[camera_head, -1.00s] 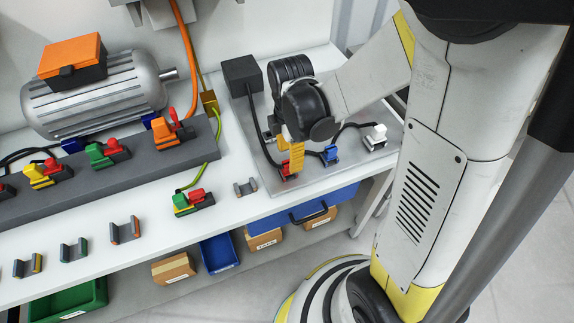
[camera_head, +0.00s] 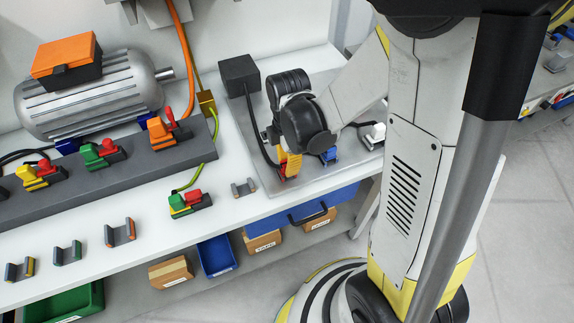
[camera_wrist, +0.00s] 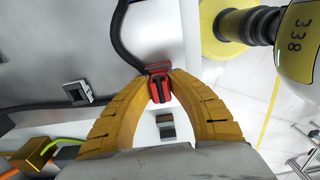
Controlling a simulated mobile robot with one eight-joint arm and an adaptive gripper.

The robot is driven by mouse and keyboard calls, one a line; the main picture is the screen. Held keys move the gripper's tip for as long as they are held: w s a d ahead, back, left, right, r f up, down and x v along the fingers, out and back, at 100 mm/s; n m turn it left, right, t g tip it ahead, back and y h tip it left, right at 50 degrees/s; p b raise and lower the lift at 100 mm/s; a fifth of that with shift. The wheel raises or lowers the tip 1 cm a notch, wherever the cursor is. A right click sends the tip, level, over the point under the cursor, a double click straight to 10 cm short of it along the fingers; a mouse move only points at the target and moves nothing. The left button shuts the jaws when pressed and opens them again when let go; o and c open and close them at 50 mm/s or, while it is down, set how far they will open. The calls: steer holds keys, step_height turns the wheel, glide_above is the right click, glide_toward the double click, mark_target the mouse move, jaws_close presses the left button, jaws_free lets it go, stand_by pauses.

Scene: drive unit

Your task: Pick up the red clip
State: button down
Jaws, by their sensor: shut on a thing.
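The red clip (camera_wrist: 159,86) sits at the end of a black cable and shows in the middle of the wrist view. My gripper (camera_wrist: 160,78) has its two yellow fingers closed in on the clip's left and right sides. In the head view my gripper (camera_head: 290,164) is low over the grey plate (camera_head: 258,165). A small bit of red (camera_head: 281,176) shows beside its fingertips there. The rest of the clip is hidden by the fingers. I cannot tell whether the clip is lifted off the plate.
A blue clip (camera_head: 328,155) and a white clip (camera_head: 375,134) are close to the right of my gripper. A black box (camera_head: 240,75) stands behind to the left. A loose grey holder (camera_head: 244,188) and a red-green connector (camera_head: 190,203) lie to the left on the white bench.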

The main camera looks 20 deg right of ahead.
steer(key=shift+r, duration=0.1)
step_height(320, 180, up, 4)
steer(key=shift+r+p, duration=0.2)
steer(key=shift+p, duration=0.85)
steer(key=s+d+r+p, duration=0.3)
steer(key=s+d+r, duration=0.3)
steer(key=d, duration=0.4)
steer(key=shift+r, duration=0.2)
steer(key=w+a+b, duration=0.1)
steer(key=w+a, duration=0.3)
steer(key=w, duration=0.6)
steer(key=w+a+b, duration=0.1)
steer(key=w+a, duration=0.3)
steer(key=w, duration=0.5)
steer(key=shift+w+a+b, duration=0.25)
steer(key=shift+w+b, duration=0.05)
steer(key=shift+w, duration=0.05)
steer(key=shift+f, duration=0.15)
